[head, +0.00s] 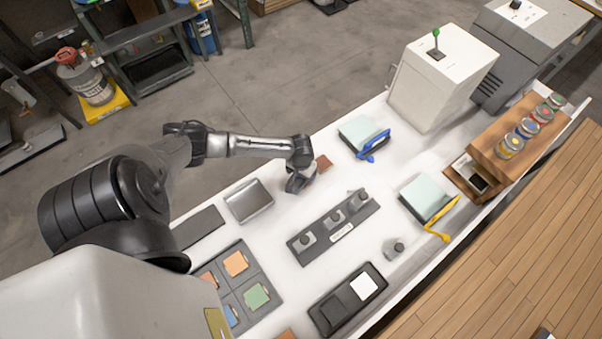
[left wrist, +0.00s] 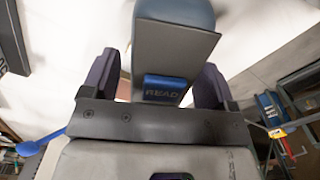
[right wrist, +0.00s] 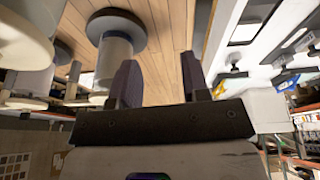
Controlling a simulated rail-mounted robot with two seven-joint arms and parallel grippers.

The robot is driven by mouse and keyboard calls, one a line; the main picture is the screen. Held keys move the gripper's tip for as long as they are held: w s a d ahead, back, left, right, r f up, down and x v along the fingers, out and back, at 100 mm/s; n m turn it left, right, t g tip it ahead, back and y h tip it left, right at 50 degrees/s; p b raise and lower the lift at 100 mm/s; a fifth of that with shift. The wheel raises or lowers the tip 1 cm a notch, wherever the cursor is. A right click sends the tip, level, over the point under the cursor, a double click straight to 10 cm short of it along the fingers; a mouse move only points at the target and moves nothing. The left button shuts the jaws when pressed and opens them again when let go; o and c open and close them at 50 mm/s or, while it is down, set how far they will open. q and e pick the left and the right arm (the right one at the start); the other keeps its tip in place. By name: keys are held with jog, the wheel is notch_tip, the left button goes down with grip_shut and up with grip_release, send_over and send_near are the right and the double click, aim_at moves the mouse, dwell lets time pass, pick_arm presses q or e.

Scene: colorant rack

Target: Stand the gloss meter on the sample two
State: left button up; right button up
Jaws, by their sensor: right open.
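In the head view the meter is hard to tell from the gripper. A reddish-brown square (head: 324,163) lies close by. A dark tray holds colored sample squares, one orange (head: 236,263) and one green (head: 256,296); their numbers are unreadable. My right gripper (right wrist: 160,80) is open and empty, outside the head view.
A dark block with several knobs (head: 309,244) stands mid-table. A grey shallow tray (head: 249,215) lies left of it. Pale blocks with a blue handle (head: 374,145) and a yellow handle (head: 441,230) stand right. A white machine (head: 440,85) and a wooden rack (head: 483,140) are farther back.

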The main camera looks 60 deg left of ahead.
pick_arm(q)
notch_tip(320, 180, up, 12)
jog(key=shift+f, duration=0.2)
jog(key=shift+s+d+r, duration=0.1)
jog(key=shift+d, duration=0.15)
jog(key=s+d+f+m+t+h, duration=0.1)
jog(key=s+d+m, duration=0.2)
jog(key=d, duration=0.5)
jog(key=s+d+f+m, duration=0.2)
jog(key=s+d+m, duration=0.1)
jog(key=d, duration=0.4)
jog(key=s+d+r+t, duration=0.1)
jog(key=s+d+r, duration=0.1)
jog(key=s, duration=0.1)
jog(key=s+d+r+m, duration=0.1)
jog(key=s+d+r, duration=0.1)
jog(key=s, duration=0.1)
jog(key=s+d+r+m+t, duration=0.1)
jog(key=s+d+r, duration=0.1)
jog(key=s+r, duration=0.1)
jog(key=shift+s+d+t+y, duration=0.15)
jog(key=shift+s+t+y, duration=0.15)
jog(key=shift+y, duration=0.1)
